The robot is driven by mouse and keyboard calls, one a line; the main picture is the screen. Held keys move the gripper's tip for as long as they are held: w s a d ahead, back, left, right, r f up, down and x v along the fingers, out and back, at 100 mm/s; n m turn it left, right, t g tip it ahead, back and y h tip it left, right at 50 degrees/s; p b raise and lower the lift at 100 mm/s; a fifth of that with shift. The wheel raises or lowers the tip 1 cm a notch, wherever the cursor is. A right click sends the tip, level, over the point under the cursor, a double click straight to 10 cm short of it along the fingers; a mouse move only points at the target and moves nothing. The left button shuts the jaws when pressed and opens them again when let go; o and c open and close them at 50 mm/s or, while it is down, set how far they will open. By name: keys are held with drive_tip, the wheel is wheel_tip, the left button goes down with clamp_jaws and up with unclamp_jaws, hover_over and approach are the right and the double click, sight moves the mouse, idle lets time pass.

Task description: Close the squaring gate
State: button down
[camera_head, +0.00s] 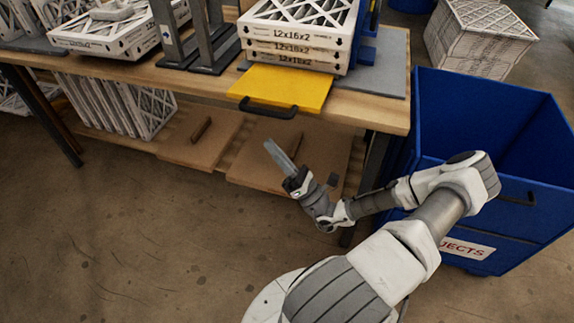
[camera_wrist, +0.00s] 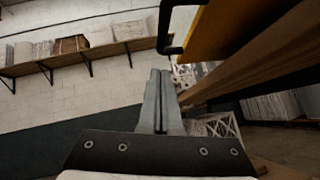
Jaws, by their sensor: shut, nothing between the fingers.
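The squaring gate appears to be the yellow plate (camera_head: 285,88) at the table's front edge, lying flat in front of a stack of filters. Its black handle (camera_head: 268,108) hangs over the edge. My gripper (camera_head: 272,146) is shut and empty, in front of and below the handle, apart from it. In the wrist view the shut fingers (camera_wrist: 160,78) point forward. The black handle (camera_wrist: 166,38) is above the fingertips, with the yellow plate (camera_wrist: 212,30) to its right. The hinge or slide of the plate is hidden.
Boxed filters (camera_head: 292,48) are stacked behind the plate on the wooden table (camera_head: 372,105). Dark metal uprights (camera_head: 205,40) stand to the left. A blue rejects bin (camera_head: 500,120) stands right, close to my arm. A lower shelf (camera_head: 200,150) holds filters. The floor at front left is clear.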

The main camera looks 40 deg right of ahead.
drive_tip(key=r, duration=0.1)
drive_tip(key=w+r, duration=0.1)
drive_tip(key=r, duration=0.1)
drive_tip(key=w+r, duration=0.1)
drive_tip(key=r, duration=0.1)
drive_tip(key=shift+d+b, duration=0.2)
drive_tip(key=shift+b, duration=0.2)
drive_tip(key=shift+r, duration=0.1)
